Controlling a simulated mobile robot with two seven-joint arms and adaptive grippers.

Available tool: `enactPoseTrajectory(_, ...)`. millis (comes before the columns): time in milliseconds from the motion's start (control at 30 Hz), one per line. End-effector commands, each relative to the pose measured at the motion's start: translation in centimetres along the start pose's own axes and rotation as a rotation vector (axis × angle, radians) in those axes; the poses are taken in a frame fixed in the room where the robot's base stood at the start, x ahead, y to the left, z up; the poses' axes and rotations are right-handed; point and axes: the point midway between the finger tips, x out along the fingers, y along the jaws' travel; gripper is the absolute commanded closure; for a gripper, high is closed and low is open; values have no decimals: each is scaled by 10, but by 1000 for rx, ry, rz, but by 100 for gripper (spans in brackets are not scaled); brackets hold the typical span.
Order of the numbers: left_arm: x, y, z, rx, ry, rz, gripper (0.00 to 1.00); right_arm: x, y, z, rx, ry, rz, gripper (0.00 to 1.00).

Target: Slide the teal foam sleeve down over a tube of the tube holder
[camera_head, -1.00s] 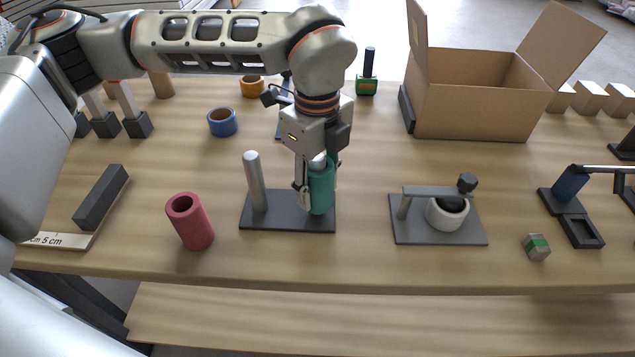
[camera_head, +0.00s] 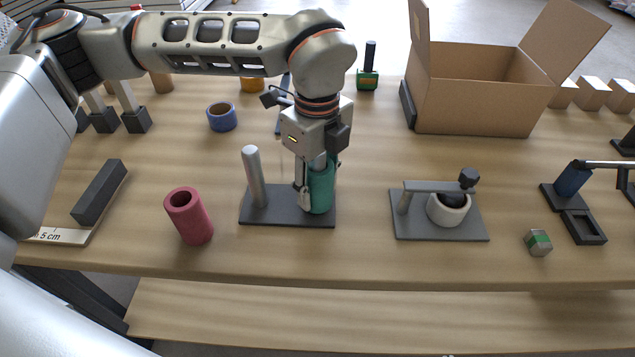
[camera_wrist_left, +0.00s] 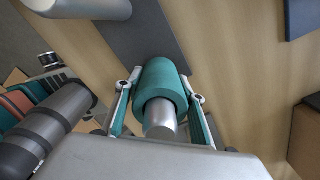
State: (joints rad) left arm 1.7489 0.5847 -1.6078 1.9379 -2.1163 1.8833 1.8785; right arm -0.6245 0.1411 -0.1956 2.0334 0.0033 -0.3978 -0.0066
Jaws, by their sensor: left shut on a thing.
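The teal foam sleeve (camera_head: 321,190) is around the right tube of the tube holder (camera_head: 259,216), low near the dark base plate. In the left wrist view the sleeve (camera_wrist_left: 161,82) surrounds the grey tube (camera_wrist_left: 160,118), whose top end sticks out of it. My left gripper (camera_head: 319,185) is shut on the sleeve, with a finger on each side; it also shows in the left wrist view (camera_wrist_left: 161,100). The left tube (camera_head: 254,176) of the holder is bare and upright. Whether the sleeve touches the plate is hard to tell. My right gripper is not in view.
A pink foam sleeve (camera_head: 189,216) stands left of the holder. A clamp fixture with a white ring (camera_head: 448,211) is to the right. An open cardboard box (camera_head: 478,108) stands at the back right, and blue tape (camera_head: 222,117) at the back left.

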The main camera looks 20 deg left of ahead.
Motion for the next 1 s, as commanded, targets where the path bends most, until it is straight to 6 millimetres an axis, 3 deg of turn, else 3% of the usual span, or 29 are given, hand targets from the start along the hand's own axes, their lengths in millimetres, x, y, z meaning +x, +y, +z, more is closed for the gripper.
enactPoseTrajectory(367, 6, 0, 0, 0, 0, 0, 72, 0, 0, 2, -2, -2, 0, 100)
enactPoseTrajectory(400, 5, 0, 0, 0, 0, 0, 53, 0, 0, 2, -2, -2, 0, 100)
enactPoseTrajectory(467, 5, 0, 0, 0, 0, 0, 42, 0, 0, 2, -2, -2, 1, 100)
enactPoseTrajectory(700, 5, 0, 0, 0, 0, 0, 42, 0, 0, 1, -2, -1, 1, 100)
enactPoseTrajectory(800, 5, 0, 0, 0, 0, 0, 22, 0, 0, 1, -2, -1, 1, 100)
enactPoseTrajectory(1000, 5, 0, 0, 0, 0, 0, 22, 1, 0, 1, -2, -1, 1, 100)
